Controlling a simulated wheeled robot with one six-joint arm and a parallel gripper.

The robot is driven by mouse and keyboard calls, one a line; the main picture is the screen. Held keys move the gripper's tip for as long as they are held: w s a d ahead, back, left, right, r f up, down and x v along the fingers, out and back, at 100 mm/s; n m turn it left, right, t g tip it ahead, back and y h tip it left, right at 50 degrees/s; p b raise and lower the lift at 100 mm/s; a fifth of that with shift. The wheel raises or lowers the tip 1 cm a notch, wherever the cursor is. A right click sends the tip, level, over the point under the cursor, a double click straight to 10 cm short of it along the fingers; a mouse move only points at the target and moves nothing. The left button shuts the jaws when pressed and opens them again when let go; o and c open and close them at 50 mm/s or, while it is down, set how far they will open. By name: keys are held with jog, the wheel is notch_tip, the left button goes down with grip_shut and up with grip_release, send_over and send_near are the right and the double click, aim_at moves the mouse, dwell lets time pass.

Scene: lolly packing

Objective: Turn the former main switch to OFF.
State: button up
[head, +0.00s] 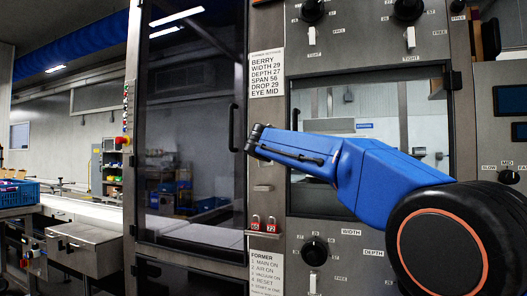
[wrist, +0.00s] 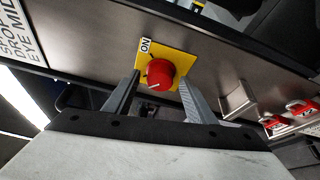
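The main switch is a red round knob (wrist: 159,73) on a yellow plate (wrist: 181,66) in the wrist view. A label reading ON stands at the plate's upper left edge; no OFF label is visible. A small pale mark shows on the knob's lower face. My gripper (wrist: 160,84) is open, with one finger on each side of the knob; I cannot tell whether they touch it. In the head view my gripper (head: 254,139) is at the narrow panel beside the dark glass door, and the switch is hidden there.
Two red padlocks (head: 263,224) hang below my gripper, with a small metal bracket (head: 263,188) above them. The glass door's handle (head: 233,128) is close on the left. A settings card (head: 266,73) is above and a FORMER steps card (head: 266,272) below.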

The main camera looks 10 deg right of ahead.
jog(key=shift+s, duration=0.15)
jog(key=f+v, duration=0.1)
jog(key=v, duration=1.6)
jog(key=shift+r, duration=0.35)
